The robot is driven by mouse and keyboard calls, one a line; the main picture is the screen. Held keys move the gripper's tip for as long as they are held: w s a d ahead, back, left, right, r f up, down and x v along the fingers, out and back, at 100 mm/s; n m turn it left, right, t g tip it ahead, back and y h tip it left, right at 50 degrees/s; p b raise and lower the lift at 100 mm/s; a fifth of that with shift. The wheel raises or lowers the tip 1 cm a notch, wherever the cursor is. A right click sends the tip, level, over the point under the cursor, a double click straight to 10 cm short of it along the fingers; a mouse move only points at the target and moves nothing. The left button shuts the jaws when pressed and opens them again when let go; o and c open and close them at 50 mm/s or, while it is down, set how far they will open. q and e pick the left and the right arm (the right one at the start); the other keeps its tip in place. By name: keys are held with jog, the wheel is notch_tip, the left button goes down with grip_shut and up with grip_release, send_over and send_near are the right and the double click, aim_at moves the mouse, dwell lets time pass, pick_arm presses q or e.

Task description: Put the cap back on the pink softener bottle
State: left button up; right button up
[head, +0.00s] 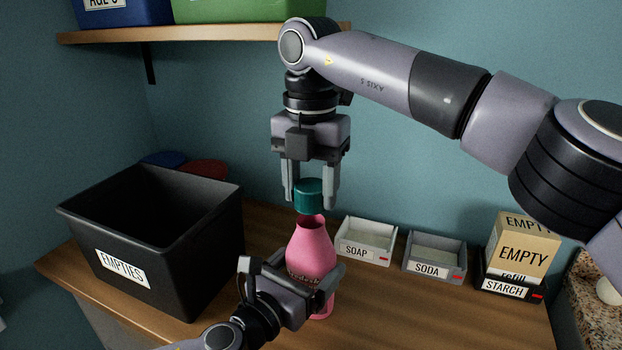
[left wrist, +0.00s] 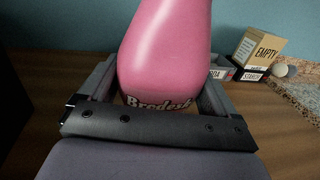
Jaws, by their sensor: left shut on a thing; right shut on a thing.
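The pink softener bottle (head: 311,246) stands upright on the wooden counter, its neck uncapped. My left gripper (head: 318,277) is shut around the bottle's lower body. In the left wrist view the bottle (left wrist: 168,50) fills the middle, between the fingers of my left gripper (left wrist: 155,95), with part of its label showing. My right gripper (head: 310,190) points down from above and is shut on the teal cap (head: 309,196). The cap is just above the bottle's neck, roughly in line with it. I cannot tell whether the cap touches the neck; its lower edge looks very close to the opening.
A black bin labelled EMPTIES (head: 75,218) stands to the left. A SOAP tray (head: 366,254), a SODA tray (head: 434,274) and a STARCH tray (head: 508,288) with an EMPTY box (head: 522,256) line the right. A shelf (head: 200,34) hangs above. The counter (head: 400,310) is clear in front.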

jog(key=shift+f, duration=0.15)
dwell(0.4)
jog(key=shift+f, duration=0.75)
jog(key=shift+f, duration=0.6)
pick_arm(q)
jog(key=c, duration=0.6)
pick_arm(e)
jog(key=m, duration=0.4)
jog(key=shift+m, duration=0.3)
jog(key=m, duration=0.4)
jog(key=shift+m, duration=0.3)
jog(key=m, duration=0.4)
jog(key=shift+m, duration=0.4)
jog(key=m, duration=0.5)
jog(key=shift+m, duration=0.3)
